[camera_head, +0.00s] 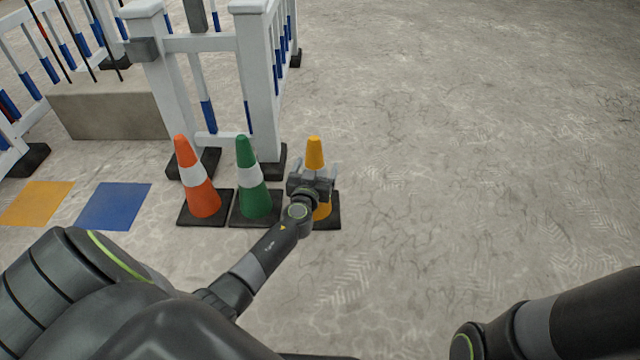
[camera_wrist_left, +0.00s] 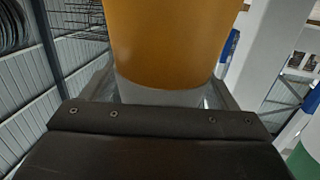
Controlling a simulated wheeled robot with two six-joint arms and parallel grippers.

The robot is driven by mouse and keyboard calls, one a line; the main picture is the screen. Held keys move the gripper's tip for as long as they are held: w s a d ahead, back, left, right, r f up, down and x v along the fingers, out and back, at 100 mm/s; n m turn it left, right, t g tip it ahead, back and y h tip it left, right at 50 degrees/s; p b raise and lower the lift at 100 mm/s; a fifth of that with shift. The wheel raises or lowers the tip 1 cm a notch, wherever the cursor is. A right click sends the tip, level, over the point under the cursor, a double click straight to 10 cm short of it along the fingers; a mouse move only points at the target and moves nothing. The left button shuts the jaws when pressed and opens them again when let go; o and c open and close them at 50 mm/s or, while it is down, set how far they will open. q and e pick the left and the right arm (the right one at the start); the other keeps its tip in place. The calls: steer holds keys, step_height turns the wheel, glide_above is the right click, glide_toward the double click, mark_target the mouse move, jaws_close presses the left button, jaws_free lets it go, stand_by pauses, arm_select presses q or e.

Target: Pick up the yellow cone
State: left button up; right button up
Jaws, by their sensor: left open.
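The yellow cone (camera_head: 315,153) stands upright on its black base at the right end of a row of three cones. My left gripper (camera_head: 314,170) is at the cone's middle, with a finger on either side of it, and hides part of the cone. In the left wrist view the yellow cone (camera_wrist_left: 170,45) and its pale band fill the space between the fingers (camera_wrist_left: 165,95). The gripper is open; whether either finger touches the cone I cannot tell. My right gripper is not in view; only part of that arm shows at the lower right.
A green cone (camera_head: 250,202) stands close to the left of the yellow one, and an orange cone (camera_head: 203,200) beyond it. A white barrier (camera_head: 255,85) stands just behind. Yellow (camera_head: 38,203) and blue (camera_head: 113,206) floor squares lie at left. The floor at right is clear.

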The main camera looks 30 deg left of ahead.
arm_select(q)
steer(key=shift+c, duration=0.3)
steer(key=shift+r, duration=0.1)
jaws_close()
